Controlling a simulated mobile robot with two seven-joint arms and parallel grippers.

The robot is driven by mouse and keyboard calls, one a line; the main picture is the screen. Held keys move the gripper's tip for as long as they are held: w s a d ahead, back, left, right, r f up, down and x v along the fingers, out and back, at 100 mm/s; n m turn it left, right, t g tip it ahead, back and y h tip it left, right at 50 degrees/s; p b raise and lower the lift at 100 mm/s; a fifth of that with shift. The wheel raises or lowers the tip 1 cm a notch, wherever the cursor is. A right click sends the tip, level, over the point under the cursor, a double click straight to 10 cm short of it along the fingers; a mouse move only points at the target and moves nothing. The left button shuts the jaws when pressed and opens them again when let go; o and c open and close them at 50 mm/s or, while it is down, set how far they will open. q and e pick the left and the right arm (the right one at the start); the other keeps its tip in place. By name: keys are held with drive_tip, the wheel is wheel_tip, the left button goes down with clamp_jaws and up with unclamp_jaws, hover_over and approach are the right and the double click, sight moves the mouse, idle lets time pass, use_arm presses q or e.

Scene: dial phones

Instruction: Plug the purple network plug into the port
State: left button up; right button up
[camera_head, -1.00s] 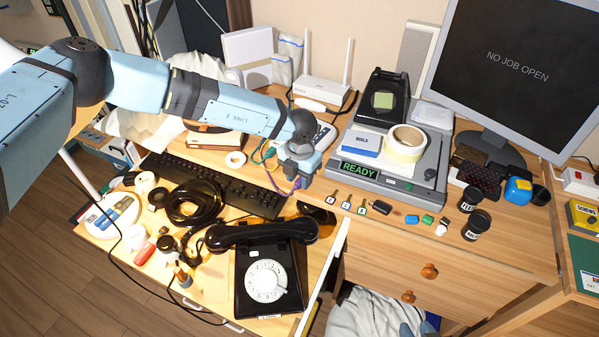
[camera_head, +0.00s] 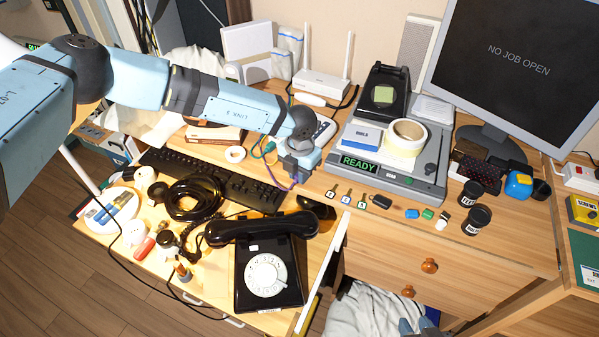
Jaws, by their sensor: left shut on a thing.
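My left gripper (camera_head: 297,172) points down over the desk, between the keyboard and the grey machine. It is shut, and the purple network cable (camera_head: 274,179) hangs in a loop at its fingers. The purple plug itself is hidden by the gripper, so its tilt cannot be told. The port cannot be made out; a white router (camera_head: 322,85) with two antennas stands behind, and a pale box with buttons (camera_head: 324,131) is partly hidden behind the gripper. Grey-blue tips, seemingly my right gripper (camera_head: 415,327), show at the bottom edge, too cut off to read.
A black dial phone (camera_head: 268,272) stands in front on a pulled-out surface, with a black keyboard (camera_head: 212,182) behind it. The grey machine (camera_head: 392,172) with a READY display is to the right. Keys, small blocks and dark jars (camera_head: 476,219) lie along the desk front. A teal cable (camera_head: 264,151) runs near my gripper.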

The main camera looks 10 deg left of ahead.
use_arm(q)
drive_tip(key=shift+r+p, duration=0.8)
drive_tip(key=shift+r, duration=0.4)
drive_tip(key=shift+r+p, duration=0.6)
drive_tip(key=shift+r, duration=0.75)
